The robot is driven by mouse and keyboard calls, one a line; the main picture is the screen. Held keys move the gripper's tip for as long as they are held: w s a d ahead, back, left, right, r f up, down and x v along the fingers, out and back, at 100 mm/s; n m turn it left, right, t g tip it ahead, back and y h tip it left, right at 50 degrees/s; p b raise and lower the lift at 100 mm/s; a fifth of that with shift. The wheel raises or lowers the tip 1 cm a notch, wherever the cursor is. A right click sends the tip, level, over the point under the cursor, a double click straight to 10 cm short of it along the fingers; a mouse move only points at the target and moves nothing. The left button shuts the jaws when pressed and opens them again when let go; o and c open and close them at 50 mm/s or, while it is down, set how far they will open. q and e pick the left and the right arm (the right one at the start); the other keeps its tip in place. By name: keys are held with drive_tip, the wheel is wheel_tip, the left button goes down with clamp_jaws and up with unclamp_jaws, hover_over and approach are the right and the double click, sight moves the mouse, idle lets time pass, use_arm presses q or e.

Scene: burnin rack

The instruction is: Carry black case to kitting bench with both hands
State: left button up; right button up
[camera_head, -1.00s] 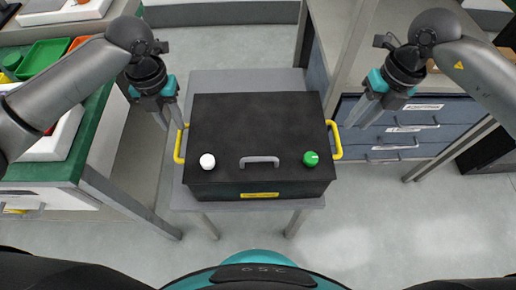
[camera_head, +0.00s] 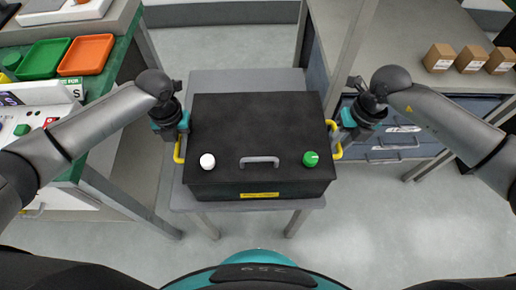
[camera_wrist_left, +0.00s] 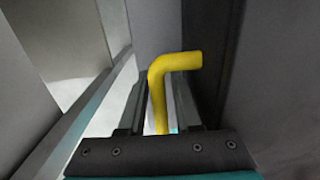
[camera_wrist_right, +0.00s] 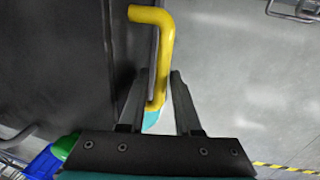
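The black case (camera_head: 255,125) lies flat on a small grey table (camera_head: 245,80) in the head view. It has a grey front handle (camera_head: 259,160), a white knob, a green knob and a yellow handle on each side. My left gripper (camera_head: 182,132) is at the left yellow handle (camera_head: 179,151). In the left wrist view its open fingers stand either side of that handle (camera_wrist_left: 158,85). My right gripper (camera_head: 340,130) is at the right yellow handle (camera_head: 337,151). In the right wrist view that handle (camera_wrist_right: 160,55) lies between its open fingers, with a gap. I cannot tell which surface is the kitting bench.
A green-topped bench at the left holds a green tray (camera_head: 42,58) and an orange tray (camera_head: 86,54). A grey bench at the right has blue drawers (camera_head: 385,140) below and several small cardboard boxes (camera_head: 440,57) on top. Open floor (camera_head: 400,230) lies in front.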

use_arm(q)
clamp_jaws()
use_arm(e)
clamp_jaws()
use_arm(q)
drive_tip(key=shift+w+r, duration=0.1)
use_arm(e)
drive_tip(key=shift+w+r, duration=0.1)
idle(0.8)
